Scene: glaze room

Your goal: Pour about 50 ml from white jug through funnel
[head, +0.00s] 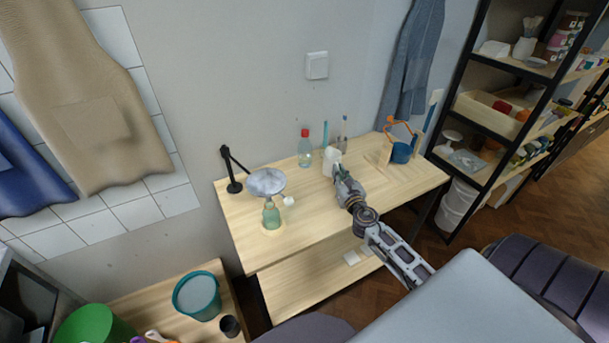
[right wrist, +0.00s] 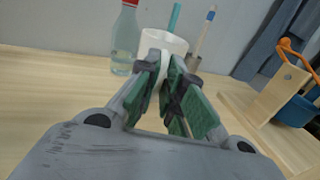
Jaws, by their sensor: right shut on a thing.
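The white jug (head: 331,161) is toward the back middle of the wooden table. It also shows in the right wrist view (right wrist: 164,40), looking upright. My right gripper (head: 340,174) reaches it from the front right and is shut on it, with the green finger pads (right wrist: 168,75) against its near side. I cannot tell whether the jug's base touches the table. A wide grey funnel (head: 266,181) sits on top of a green glass bottle (head: 271,216) at the table's left. The jug's contents are hidden. My left gripper is not in view.
A clear bottle with a red cap (head: 305,148) stands behind and left of the jug. Thin upright tools (head: 343,132) stand behind it. A black lamp-like stand (head: 233,186) and a small white object (head: 289,200) are near the funnel. A wooden stand with a blue pot (head: 401,152) is right.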

